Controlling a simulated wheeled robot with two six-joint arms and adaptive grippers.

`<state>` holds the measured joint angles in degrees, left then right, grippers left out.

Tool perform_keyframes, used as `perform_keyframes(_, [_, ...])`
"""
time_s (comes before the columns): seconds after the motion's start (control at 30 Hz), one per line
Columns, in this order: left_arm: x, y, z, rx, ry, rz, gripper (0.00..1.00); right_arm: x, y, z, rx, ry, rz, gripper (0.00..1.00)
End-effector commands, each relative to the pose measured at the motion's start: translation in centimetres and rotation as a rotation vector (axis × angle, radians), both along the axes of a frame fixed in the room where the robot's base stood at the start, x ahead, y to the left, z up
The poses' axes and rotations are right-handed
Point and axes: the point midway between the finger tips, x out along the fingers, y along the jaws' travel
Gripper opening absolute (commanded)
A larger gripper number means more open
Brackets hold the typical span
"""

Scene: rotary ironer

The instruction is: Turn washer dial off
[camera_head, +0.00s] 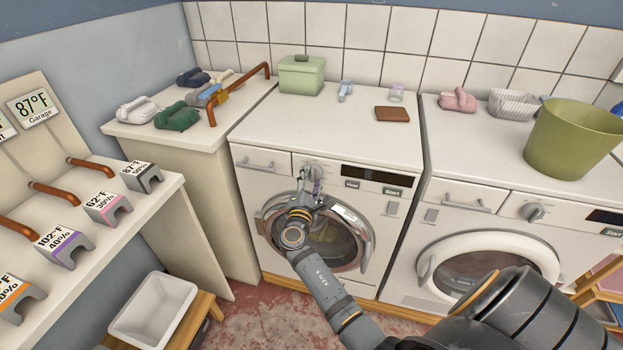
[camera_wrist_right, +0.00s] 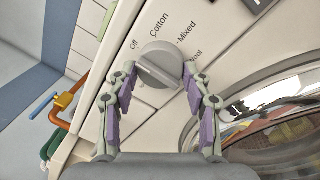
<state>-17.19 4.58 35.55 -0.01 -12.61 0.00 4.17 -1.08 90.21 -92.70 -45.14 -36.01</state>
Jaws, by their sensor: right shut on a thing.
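The washer (camera_head: 372,215) is the white front-loader in the middle of the head view. Its round grey dial (camera_wrist_right: 157,58) sits on the control panel, with Off, Cotton, Mixed and Wool printed around it. In the head view the dial (camera_head: 314,171) is partly hidden by my right gripper (camera_head: 312,184). In the right wrist view my right gripper (camera_wrist_right: 160,78) has one finger on each side of the dial and is shut on it. A raised grip bar crosses the dial's face, but I cannot tell which label it points to. My left gripper is not in view.
A second machine (camera_head: 470,215) with its own dial (camera_head: 533,212) stands at the right, a green bin (camera_head: 572,140) on top. The washer's round door (camera_head: 330,240) is below my gripper. A brown block (camera_head: 393,114) and green box (camera_head: 301,75) sit on the washer top.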

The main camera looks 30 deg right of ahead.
Motion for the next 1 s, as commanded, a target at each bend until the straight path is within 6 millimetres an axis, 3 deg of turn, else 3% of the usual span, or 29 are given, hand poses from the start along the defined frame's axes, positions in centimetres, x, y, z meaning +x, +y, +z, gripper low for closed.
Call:
perform_keyframes(0.27, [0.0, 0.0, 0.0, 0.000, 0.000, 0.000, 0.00, 0.0, 0.0, -0.1, 0.001, 0.002, 0.001, 0.18])
perform_keyframes(0.3, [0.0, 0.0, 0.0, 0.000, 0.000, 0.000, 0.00, 0.0, 0.0, -0.1, 0.001, 0.002, 0.001, 0.53])
perform_keyframes(0.43, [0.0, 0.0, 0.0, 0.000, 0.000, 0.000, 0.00, 0.0, 0.0, -0.1, 0.001, 0.001, 0.000, 0.71])
perform_keyframes(0.77, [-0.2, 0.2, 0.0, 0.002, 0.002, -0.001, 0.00, 0.0, 0.0, 0.1, 0.001, -0.001, 0.000, 0.73])
perform_keyframes(0.87, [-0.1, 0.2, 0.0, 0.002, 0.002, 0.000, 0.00, 0.0, 0.0, 1.2, 0.001, -0.004, -0.001, 0.73])
perform_keyframes(1.0, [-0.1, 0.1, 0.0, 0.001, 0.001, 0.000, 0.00, 0.0, 0.0, 4.3, 0.001, -0.008, 0.000, 0.73])
